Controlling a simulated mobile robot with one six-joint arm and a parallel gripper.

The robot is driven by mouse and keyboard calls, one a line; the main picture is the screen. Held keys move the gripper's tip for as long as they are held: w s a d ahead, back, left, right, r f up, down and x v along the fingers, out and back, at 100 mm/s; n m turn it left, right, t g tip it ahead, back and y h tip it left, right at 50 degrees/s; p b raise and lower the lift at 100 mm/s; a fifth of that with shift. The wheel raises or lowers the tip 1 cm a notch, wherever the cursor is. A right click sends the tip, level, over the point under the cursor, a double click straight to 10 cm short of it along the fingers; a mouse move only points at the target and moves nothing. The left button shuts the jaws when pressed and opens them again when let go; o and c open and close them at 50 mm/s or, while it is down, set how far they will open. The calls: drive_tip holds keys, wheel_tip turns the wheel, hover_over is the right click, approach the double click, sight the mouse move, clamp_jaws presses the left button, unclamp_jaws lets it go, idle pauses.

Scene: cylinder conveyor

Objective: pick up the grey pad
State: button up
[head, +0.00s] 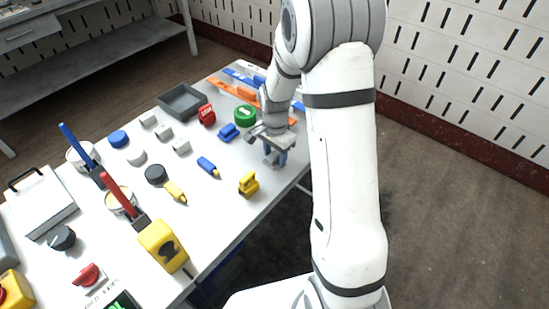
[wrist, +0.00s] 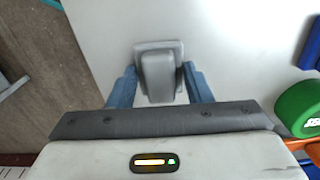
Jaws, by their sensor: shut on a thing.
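In the head view my gripper (head: 275,158) is at the right edge of the white table, below my arm. There the pad is mostly hidden by the fingers. I cannot tell whether the pad touches the table or is slightly above it.
The white table (head: 222,185) is crowded on the left. Near my gripper are a green roll (head: 245,114), a blue clamp (head: 229,132) and a yellow clamp (head: 249,184). A grey tray (head: 182,100) stands at the back. The table edge and floor are close on the right.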

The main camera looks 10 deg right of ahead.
sight(275, 154)
drive_tip(key=shift+c, duration=1.3)
wheel_tip(275, 154, up, 10)
drive_tip(key=shift+r, duration=0.1)
drive_tip(key=o, duration=0.5)
drive_tip(key=shift+c, duration=0.2)
drive_tip(key=c, duration=0.4)
drive_tip(key=shift+f, duration=0.2)
